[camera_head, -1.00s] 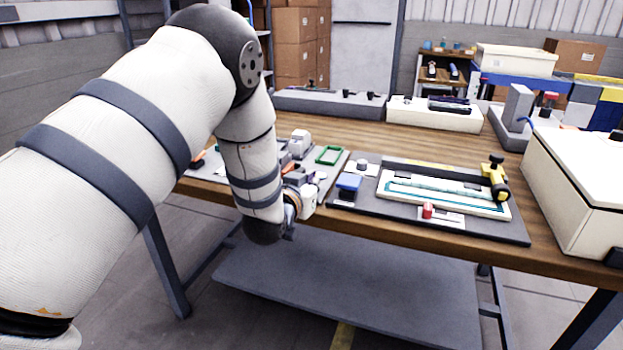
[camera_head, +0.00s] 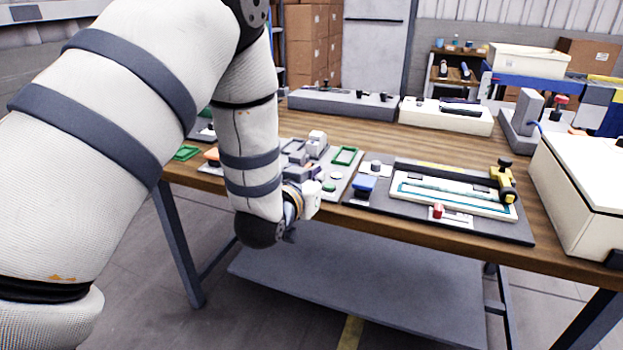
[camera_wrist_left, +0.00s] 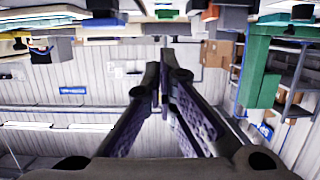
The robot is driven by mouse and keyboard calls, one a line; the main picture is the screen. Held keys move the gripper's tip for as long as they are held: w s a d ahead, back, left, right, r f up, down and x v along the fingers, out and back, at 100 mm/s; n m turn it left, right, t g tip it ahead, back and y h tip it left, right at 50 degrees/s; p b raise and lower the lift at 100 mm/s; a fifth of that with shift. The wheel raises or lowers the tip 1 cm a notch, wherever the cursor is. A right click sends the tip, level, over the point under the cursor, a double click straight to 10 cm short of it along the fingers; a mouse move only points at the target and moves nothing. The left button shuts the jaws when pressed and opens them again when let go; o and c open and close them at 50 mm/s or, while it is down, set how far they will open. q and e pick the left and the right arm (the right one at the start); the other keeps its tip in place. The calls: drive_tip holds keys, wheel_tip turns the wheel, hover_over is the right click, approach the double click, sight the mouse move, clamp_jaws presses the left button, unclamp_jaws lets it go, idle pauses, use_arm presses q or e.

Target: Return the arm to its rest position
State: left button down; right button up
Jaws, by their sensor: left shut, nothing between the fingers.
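My left arm, white with dark bands, comes in from the left in the head view and bends down at the table's front edge. Its wrist (camera_head: 311,198) is beside the front edge, by the grey board with small parts. The gripper itself is mostly hidden behind the wrist in that view. In the left wrist view my left gripper (camera_wrist_left: 162,78) has its dark fingers together at the tips, with nothing between them. My right gripper is in neither view.
The wooden table (camera_head: 400,148) holds a dark work tray (camera_head: 512,232) with a yellow-and-black tool (camera_head: 503,182). A cream box (camera_head: 588,205) stands at the right end. A grey lower shelf (camera_head: 360,300) is under the table. Open floor lies in front.

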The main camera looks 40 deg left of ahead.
use_arm(q)
drive_tip(key=shift+s+d, duration=0.1)
drive_tip(key=shift+s, duration=0.35)
drive_tip(key=s+d+f+m+g+h, duration=0.1)
drive_tip(key=s+d+f+g, duration=0.25)
drive_tip(key=s+f, duration=0.45)
drive_tip(key=s+d+f+g+h, duration=0.15)
drive_tip(key=s+f+g, duration=0.3)
drive_tip(key=f, duration=0.65)
drive_tip(key=s+d+f+g, duration=0.2)
drive_tip(key=s+f+g, duration=0.1)
drive_tip(key=s, duration=0.6)
drive_tip(key=s+d+f+m+g+h, duration=0.1)
drive_tip(key=s+d+f+g, duration=0.1)
drive_tip(key=s, duration=0.7)
drive_tip(key=s+d+f+g, duration=0.2)
drive_tip(key=s+f+g, duration=0.1)
drive_tip(key=s, duration=0.6)
drive_tip(key=shift+s+f+g, duration=0.2)
drive_tip(key=shift+f+g, duration=0.1)
drive_tip(key=shift+f, duration=0.2)
